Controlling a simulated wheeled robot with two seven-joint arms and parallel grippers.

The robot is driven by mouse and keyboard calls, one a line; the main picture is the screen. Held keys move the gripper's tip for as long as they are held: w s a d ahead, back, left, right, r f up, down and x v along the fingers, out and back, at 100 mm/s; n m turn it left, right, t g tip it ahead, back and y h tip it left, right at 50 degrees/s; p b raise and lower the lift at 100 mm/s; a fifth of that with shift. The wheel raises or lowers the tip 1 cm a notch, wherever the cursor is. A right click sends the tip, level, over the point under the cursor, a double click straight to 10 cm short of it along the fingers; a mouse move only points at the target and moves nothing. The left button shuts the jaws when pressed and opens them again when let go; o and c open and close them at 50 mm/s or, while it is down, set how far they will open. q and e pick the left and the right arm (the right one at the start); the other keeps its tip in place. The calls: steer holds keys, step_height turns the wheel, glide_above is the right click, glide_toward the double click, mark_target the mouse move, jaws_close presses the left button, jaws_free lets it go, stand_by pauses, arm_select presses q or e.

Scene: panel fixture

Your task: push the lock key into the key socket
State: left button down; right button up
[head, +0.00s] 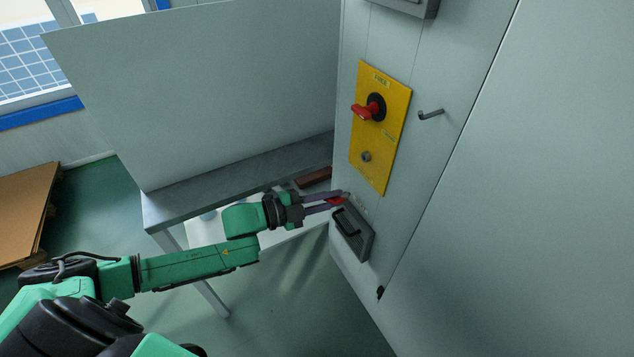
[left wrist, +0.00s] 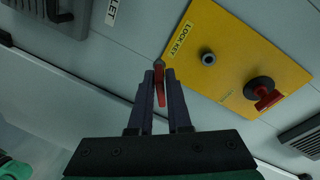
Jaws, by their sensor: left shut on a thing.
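The lock key is red with a grey tip; it shows between the fingers in the left wrist view (left wrist: 159,86) and in the head view (head: 337,201). My left gripper (head: 338,199) is shut on it, and the tip points out past the fingers. The key socket (head: 365,157) is a small grey round fitting low on the yellow plate (head: 395,135). It also shows in the left wrist view (left wrist: 208,59), right of the key, beside the "LOCK KEY" label. The key is apart from the socket, below and left of it in the head view. My right gripper is not in view.
A red rotary handle (head: 367,110) juts from the plate above the socket. A hook (head: 431,114) is right of the plate. A dark handle box (head: 352,235) sits below the gripper. A table (head: 170,208) with an upright board and a red-brown block (head: 313,178) stands left.

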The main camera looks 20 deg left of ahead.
arm_select(q)
steer(key=a+r+m+h+b, duration=0.1)
steer(key=a+r+m+h, duration=0.1)
steer(key=r, duration=0.4)
steer(key=shift+a+r+h+b, duration=0.4)
steer(key=shift+a+h, duration=0.4)
steer(key=shift+h, duration=0.2)
steer(key=shift+f, duration=0.1)
steer(key=w+d+b, duration=0.1)
steer(key=w, duration=0.1)
steer(key=w+d+b, duration=0.2)
steer(key=shift+w+d+f, duration=0.1)
steer(key=shift+w+d, duration=0.05)
steer(key=shift+w, duration=0.1)
steer(key=shift+w+d+b, duration=0.65)
steer(key=shift+w+d, duration=0.05)
steer(key=shift+w, duration=0.1)
stand_by(0.5)
